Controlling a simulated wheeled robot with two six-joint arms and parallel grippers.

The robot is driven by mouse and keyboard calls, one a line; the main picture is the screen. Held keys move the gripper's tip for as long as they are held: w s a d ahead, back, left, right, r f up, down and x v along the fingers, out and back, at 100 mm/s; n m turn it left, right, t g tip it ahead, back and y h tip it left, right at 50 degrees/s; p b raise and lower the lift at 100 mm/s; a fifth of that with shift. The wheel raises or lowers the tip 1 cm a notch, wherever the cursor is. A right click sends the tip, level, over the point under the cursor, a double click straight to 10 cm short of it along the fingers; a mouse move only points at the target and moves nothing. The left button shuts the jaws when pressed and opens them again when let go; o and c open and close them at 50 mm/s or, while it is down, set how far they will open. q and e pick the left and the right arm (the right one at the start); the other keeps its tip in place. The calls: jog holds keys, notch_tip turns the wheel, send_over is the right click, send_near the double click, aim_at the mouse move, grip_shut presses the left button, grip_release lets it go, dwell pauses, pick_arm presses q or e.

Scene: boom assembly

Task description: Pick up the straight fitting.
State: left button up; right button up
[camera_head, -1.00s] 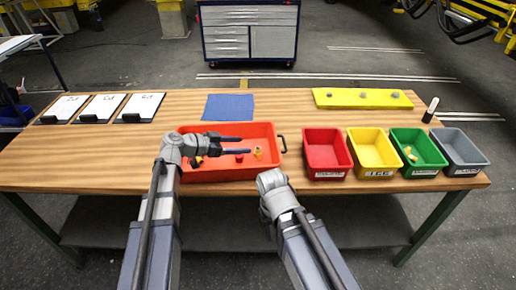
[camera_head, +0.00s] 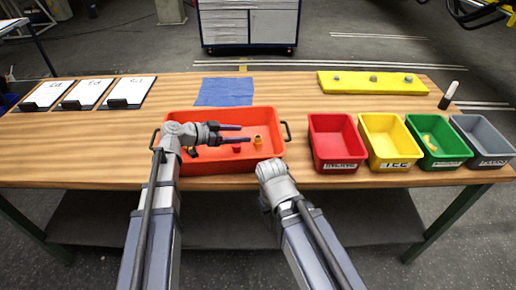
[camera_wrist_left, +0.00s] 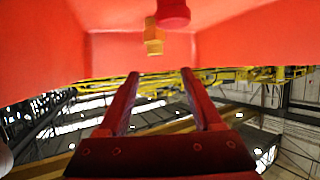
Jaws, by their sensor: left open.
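The orange tray (camera_head: 216,114) on the workbench holds several small parts. A yellow brass-like fitting (camera_head: 258,140) stands toward its right side, with a red part (camera_head: 237,149) just left of it. Which one is the straight fitting I cannot tell for sure. My left gripper (camera_head: 246,133) is open and empty above the tray, its fingers pointing right, apart from both parts. The left wrist view shows its two fingers (camera_wrist_left: 160,98) spread, with the red part (camera_wrist_left: 173,12) and the yellow fitting (camera_wrist_left: 153,38) beyond. The fingers of my right gripper do not show.
Red (camera_head: 337,165), yellow (camera_head: 390,162), green (camera_head: 440,158) and grey (camera_head: 485,155) bins stand right of the tray; the green one holds a yellowish part. A blue mat (camera_head: 224,92), a yellow board (camera_head: 372,84) and clipboards (camera_head: 130,90) lie farther back. A dark part (camera_head: 192,152) lies beneath my left gripper.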

aim_at(258, 137)
pick_arm(q)
jog(key=shift+f+b, duration=0.45)
jog(key=shift+f, duration=0.3)
jog(key=shift+d, duration=0.1)
jog(key=shift+b+x, duration=0.5)
jog(key=shift+x, duration=0.75)
jog(key=shift+s+b+x, duration=0.1)
jog(key=shift+b+x, duration=0.45)
jog(key=shift+x, duration=0.75)
jog(key=shift+s+b+x, duration=0.15)
jog(key=shift+b+x, duration=0.35)
jog(key=shift+x, duration=0.8)
jog(key=shift+d, duration=0.1)
grip_shut()
